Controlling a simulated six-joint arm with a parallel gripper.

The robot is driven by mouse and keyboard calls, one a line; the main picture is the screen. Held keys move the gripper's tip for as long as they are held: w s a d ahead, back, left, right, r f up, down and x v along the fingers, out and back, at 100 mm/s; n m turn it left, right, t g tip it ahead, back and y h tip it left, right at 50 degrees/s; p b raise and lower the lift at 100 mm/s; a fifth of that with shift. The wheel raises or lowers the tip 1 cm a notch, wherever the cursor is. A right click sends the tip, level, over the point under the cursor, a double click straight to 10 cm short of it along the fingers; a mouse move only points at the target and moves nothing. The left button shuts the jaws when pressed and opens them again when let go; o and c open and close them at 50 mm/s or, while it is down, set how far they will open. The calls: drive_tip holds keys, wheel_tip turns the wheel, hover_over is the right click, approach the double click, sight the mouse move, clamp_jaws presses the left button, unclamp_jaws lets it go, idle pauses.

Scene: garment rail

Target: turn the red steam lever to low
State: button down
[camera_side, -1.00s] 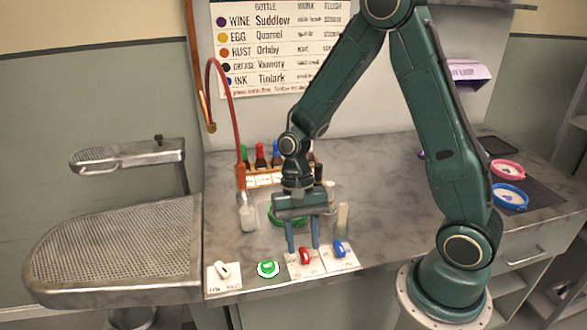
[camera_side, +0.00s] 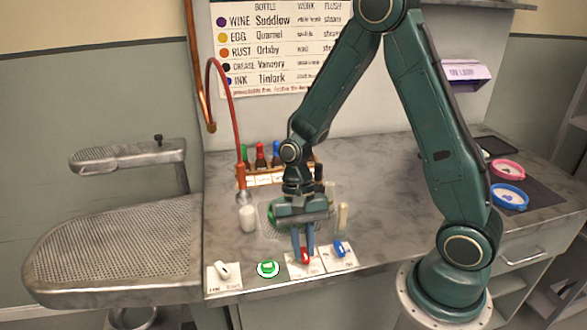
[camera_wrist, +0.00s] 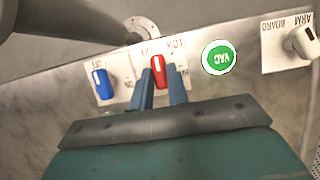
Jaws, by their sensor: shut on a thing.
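The red steam lever (camera_side: 305,255) sits on a white plate at the front edge of the counter. It also shows in the wrist view (camera_wrist: 158,72), where the plate around it carries printed words, one reading LOW. My gripper (camera_side: 303,250) points down over the lever, and its two blue-grey fingers are shut on it. In the wrist view the fingertips of my gripper (camera_wrist: 161,82) stand one on each side of the lever. The lever's lower part is partly hidden between the fingers.
A blue lever (camera_side: 340,249) is close on the right. A green VAC button (camera_side: 268,269) and a white lever (camera_side: 224,270) are on the left. Bottles in a rack (camera_side: 262,180) stand behind. A perforated board (camera_side: 120,245) lies at far left.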

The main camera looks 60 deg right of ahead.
drive_tip(key=m, duration=0.2)
drive_tip(key=m+t, duration=0.1)
drive_tip(key=m, duration=0.1)
drive_tip(key=shift+s+d+y, duration=0.1)
drive_tip(key=shift+s+y, duration=0.1)
drive_tip(key=shift+y, duration=0.2)
drive_tip(key=m+t, duration=0.2)
drive_tip(key=m, duration=0.2)
drive_tip(key=shift+s+m, duration=0.1)
drive_tip(key=shift+m, duration=0.2)
drive_tip(key=c, duration=1.4)
unclamp_jaws()
drive_tip(key=shift+o, duration=0.2)
drive_tip(key=shift+d+r, duration=0.1)
drive_tip(key=v, duration=1.3)
drive_tip(key=shift+s+d+r, duration=0.15)
drive_tip(key=shift+d+r, duration=0.1)
